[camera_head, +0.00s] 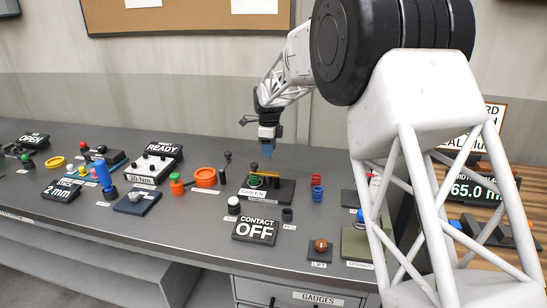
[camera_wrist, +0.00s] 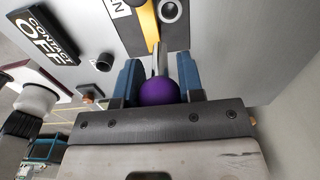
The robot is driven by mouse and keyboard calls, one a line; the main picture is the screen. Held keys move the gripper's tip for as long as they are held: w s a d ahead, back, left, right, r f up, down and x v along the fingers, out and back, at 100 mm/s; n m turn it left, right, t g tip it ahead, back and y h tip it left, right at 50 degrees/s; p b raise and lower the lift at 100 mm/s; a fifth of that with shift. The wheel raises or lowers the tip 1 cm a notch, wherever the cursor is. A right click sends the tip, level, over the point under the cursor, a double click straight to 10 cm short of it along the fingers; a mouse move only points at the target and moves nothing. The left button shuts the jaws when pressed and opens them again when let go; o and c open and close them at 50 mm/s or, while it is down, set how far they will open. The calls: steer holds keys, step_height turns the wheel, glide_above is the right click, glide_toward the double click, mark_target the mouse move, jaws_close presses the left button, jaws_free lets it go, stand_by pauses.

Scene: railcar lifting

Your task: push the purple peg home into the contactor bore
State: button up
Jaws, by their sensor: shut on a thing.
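My gripper (camera_head: 272,153) is above the dark fixture plate (camera_head: 284,190) that carries a yellow bar and a green spring. In the wrist view its two blue jaws (camera_wrist: 158,66) are shut around a purple ball (camera_wrist: 158,91) with a thin metal shaft, which I take as the purple peg. The shaft points away from the gripper, toward the yellow bar (camera_wrist: 148,22). A round metal ring with a dark hole (camera_wrist: 172,9) lies beside the bar. I cannot tell whether this is the contactor bore, or whether the shaft tip touches anything.
The CONTACT OFF sign (camera_head: 255,231) stands in front of the fixture, with a small dark cylinder (camera_head: 287,214) at its right. An orange ring (camera_head: 204,177) is to the left, red and blue springs (camera_head: 317,187) to the right. Bare grey bench lies behind the fixture.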

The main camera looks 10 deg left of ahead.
steer(key=shift+w+a+r, duration=0.15)
steer(key=shift+w+a, duration=0.3)
steer(key=shift+w, duration=0.35)
steer(key=shift+f, duration=2.9)
steer(key=shift+f, duration=1.05)
steer(key=shift+r, duration=0.4)
steer(key=shift+r, duration=0.3)
stand_by(0.4)
steer(key=shift+f, duration=0.5)
stand_by(1.6)
